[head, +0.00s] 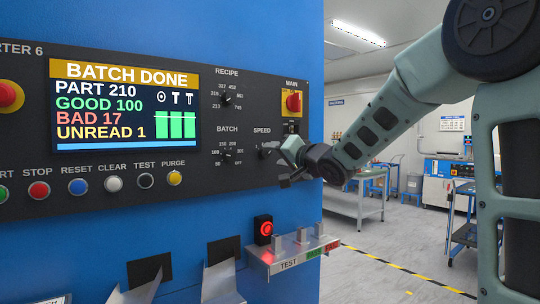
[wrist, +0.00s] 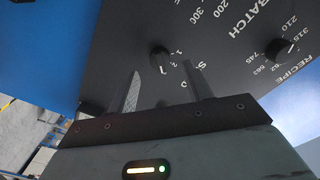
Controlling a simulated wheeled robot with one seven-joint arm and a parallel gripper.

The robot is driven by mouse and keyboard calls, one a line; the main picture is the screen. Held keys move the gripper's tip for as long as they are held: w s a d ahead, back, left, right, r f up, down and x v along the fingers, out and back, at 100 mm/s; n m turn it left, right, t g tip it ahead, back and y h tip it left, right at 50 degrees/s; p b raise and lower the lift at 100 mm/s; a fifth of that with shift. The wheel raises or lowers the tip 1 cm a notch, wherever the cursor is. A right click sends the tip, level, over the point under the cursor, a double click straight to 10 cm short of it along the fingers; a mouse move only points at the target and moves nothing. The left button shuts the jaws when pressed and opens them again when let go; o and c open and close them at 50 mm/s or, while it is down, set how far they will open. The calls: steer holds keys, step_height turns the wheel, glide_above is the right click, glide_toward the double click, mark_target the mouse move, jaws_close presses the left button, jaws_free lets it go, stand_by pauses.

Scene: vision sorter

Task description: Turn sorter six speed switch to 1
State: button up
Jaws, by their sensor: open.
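The speed switch (head: 266,153) is a small black rotary knob under the SPEED label on the dark panel of sorter six. In the wrist view the knob (wrist: 159,59) shows just beyond and between my two fingertips, with small digits beside it. Which digit it points to is too small to tell. My gripper (head: 281,166) is at the right part of the panel, close to the knob and partly covering its surroundings. In the wrist view my gripper (wrist: 162,68) is open, with a clear gap between the fingers and nothing held.
The recipe knob (head: 226,100) and batch knob (head: 227,152) sit to the left. The red main switch (head: 293,103) is above. A lit screen (head: 125,105) reads BATCH DONE. Below are a red-lit button (head: 265,229) and a TEST shelf (head: 290,258).

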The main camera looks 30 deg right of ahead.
mark_target(268, 154)
steer(key=shift+w+a, duration=0.1)
steer(key=shift+w, duration=1.75)
steer(key=c, duration=1)
steer(key=shift+o, duration=0.2)
